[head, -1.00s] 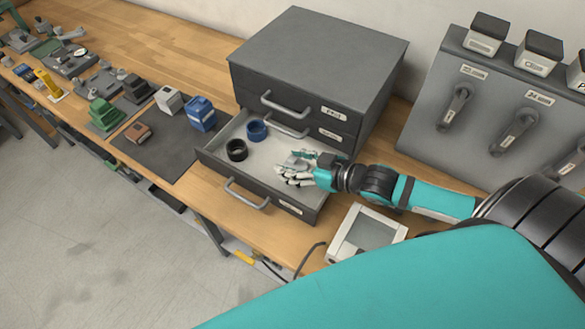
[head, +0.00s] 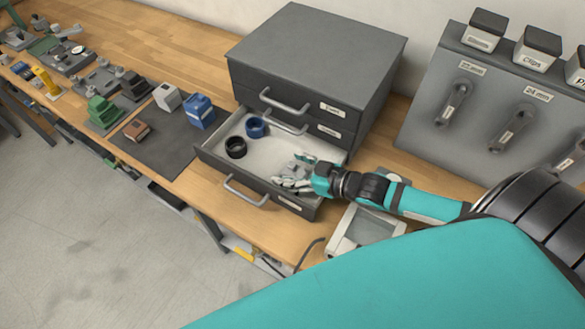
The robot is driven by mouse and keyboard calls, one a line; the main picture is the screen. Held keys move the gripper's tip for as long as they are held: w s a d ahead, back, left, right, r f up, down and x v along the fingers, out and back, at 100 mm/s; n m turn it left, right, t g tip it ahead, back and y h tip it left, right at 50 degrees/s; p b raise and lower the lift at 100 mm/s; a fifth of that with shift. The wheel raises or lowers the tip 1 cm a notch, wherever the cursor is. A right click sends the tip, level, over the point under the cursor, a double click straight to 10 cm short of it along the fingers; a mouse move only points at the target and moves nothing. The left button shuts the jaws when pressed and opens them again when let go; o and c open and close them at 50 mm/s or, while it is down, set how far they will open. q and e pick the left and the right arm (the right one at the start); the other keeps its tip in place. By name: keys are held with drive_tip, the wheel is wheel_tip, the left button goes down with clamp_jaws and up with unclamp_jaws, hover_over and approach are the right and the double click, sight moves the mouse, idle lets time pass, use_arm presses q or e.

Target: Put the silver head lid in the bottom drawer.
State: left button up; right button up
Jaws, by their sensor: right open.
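The bottom drawer (head: 215,157) of the dark grey cabinet is pulled out, with a pale inside. My right gripper (head: 291,174) reaches into the right part of this drawer from the right. Its jaws are open. A small silver-grey piece, which looks like the silver head lid (head: 297,170), shows between the fingers. It is partly hidden by them, and I cannot tell whether it touches the drawer floor. My left gripper is not in view.
A black ring (head: 235,148) and a blue ring (head: 256,127) lie in the left part of the drawer. A white-framed box (head: 358,232) stands under my right forearm. A dark mat (head: 170,148) with small blocks lies to the left. A grey panel (head: 480,100) with handles stands at the right.

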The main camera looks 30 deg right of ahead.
drive_tip(key=shift+r, duration=0.1)
drive_tip(key=v, duration=1.2)
